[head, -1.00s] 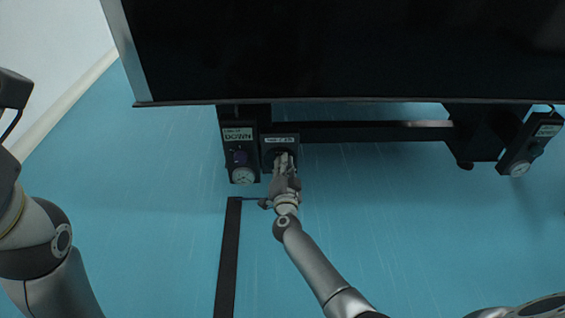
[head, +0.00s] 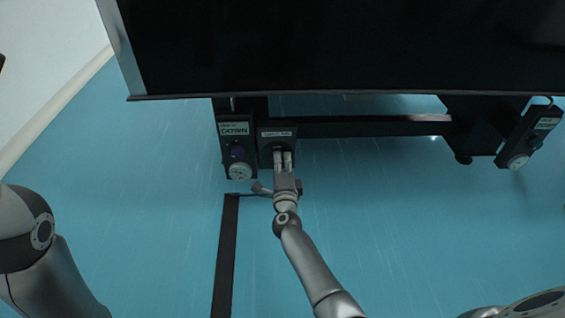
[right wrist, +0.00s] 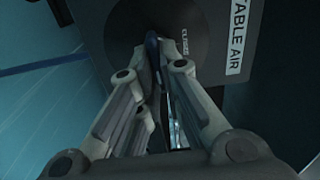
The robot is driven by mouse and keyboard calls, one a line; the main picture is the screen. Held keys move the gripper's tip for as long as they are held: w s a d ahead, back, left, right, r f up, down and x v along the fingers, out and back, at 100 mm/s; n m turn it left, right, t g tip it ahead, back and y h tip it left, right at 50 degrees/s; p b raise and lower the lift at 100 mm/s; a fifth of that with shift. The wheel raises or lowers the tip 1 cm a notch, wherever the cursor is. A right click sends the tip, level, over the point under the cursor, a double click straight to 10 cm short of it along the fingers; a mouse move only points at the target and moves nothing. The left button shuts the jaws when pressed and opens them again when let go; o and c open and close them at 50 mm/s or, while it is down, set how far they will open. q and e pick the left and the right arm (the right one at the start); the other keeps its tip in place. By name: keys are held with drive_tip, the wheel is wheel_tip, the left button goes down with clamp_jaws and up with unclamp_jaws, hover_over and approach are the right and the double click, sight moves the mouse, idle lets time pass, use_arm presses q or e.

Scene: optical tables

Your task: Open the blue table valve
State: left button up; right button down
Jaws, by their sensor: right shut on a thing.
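The blue table valve handle (right wrist: 152,52) shows in the right wrist view as a thin dark blue lever, seen nearly edge-on. It stands in front of a round dark disc lettered "CLOSED" on a black panel labelled "TABLE AIR" (right wrist: 238,30). In the head view this panel (head: 265,147) hangs below the table edge, and my gripper hides the handle. My right gripper (head: 283,154) reaches up to the panel. In the right wrist view its fingers (right wrist: 157,62) are shut on the handle from both sides. My left gripper is out of view; only my left arm shows.
A black panel marked "DOWN" (head: 234,128) with a purple knob and a white gauge (head: 240,171) sits close to the left. Another gauge panel (head: 531,138) hangs at far right. The dark table (head: 340,50) overhangs above. A black strip (head: 226,255) crosses the blue floor.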

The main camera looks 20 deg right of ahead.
drive_tip(key=shift+f+m, duration=0.15)
drive_tip(key=shift+m, duration=0.15)
idle(0.4)
drive_tip(key=c, duration=1.6)
unclamp_jaws()
